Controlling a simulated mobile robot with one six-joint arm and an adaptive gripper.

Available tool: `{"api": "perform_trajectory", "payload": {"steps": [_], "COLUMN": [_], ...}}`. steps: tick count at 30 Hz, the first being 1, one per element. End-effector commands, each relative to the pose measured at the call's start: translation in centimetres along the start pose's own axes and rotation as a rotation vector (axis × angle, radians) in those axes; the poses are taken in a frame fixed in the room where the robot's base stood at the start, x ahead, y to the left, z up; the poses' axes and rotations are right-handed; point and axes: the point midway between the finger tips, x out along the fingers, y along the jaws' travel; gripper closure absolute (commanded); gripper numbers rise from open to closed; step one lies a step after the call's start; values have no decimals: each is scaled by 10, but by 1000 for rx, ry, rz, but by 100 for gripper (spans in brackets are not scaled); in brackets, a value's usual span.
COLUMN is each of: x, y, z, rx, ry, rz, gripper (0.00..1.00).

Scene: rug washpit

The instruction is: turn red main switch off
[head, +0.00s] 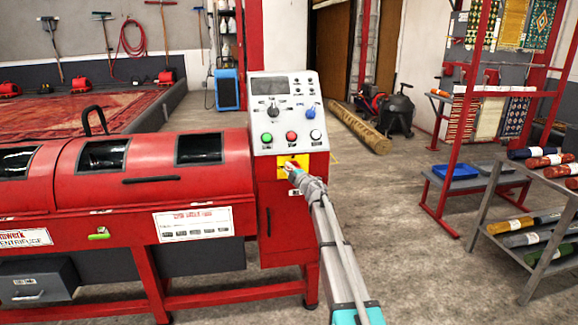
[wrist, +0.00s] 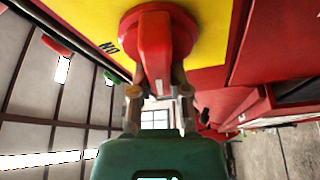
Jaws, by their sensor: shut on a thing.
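The red main switch (wrist: 156,50) is a red rotary handle on a round red base, set on a yellow plate (wrist: 212,30) in the wrist view. The letters "NO" show on the plate, left of the handle. My gripper (wrist: 158,92) is shut on the handle's lower end, one finger on each side. In the head view the yellow plate (head: 303,160) sits on the red machine's front, below the control panel, and my gripper (head: 294,172) reaches it from below. The gripper hides much of the switch there.
The grey control panel (head: 290,113) with green, red and white buttons is just above the switch. The red centrifuge (head: 150,190) extends left. A rack of rolled rugs (head: 535,225) stands at the right. The floor between is clear.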

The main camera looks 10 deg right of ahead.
Motion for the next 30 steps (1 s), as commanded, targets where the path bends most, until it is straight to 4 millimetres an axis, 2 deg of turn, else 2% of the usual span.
{"api": "perform_trajectory", "payload": {"steps": [12, 29, 30], "x": [1, 1, 1], "y": [-5, -6, -6], "z": [4, 5, 5], "rx": [-249, -294, -294], "ry": [-5, -7, -8], "rz": [-102, -120, -120], "gripper": [100, 100, 76]}}
